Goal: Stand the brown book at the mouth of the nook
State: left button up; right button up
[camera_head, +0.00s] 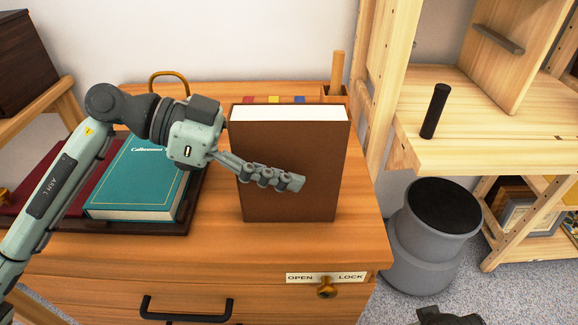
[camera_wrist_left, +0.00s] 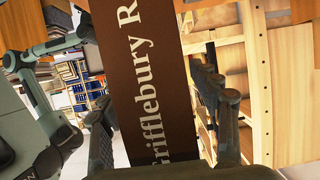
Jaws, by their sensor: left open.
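The brown book (camera_head: 290,150) stands upright on the wooden cabinet top, white page edges up. In the left wrist view its brown spine (camera_wrist_left: 155,85) shows large pale lettering, "Grifflebury R". My left gripper (camera_head: 275,178) reaches in from the left across the book's near side. Its fingers are open, with the spine between them in the left wrist view (camera_wrist_left: 160,115); I cannot tell whether they touch it. A dark piece at the bottom right edge of the head view may be my right gripper, mostly cut off. I cannot tell which space is the nook.
A teal book (camera_head: 140,180) lies on a dark tray left of the brown book. Behind stand a brass loop (camera_head: 168,76) and a small wooden box (camera_head: 335,93). A pale shelf unit (camera_head: 480,150) with a black peg (camera_head: 434,111) stands right. A grey bin (camera_head: 432,235) is below it.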

pick_arm(q)
jog(key=shift+d+f, duration=0.15)
jog(key=shift+d, duration=0.2)
jog(key=shift+c, duration=0.2)
grip_shut()
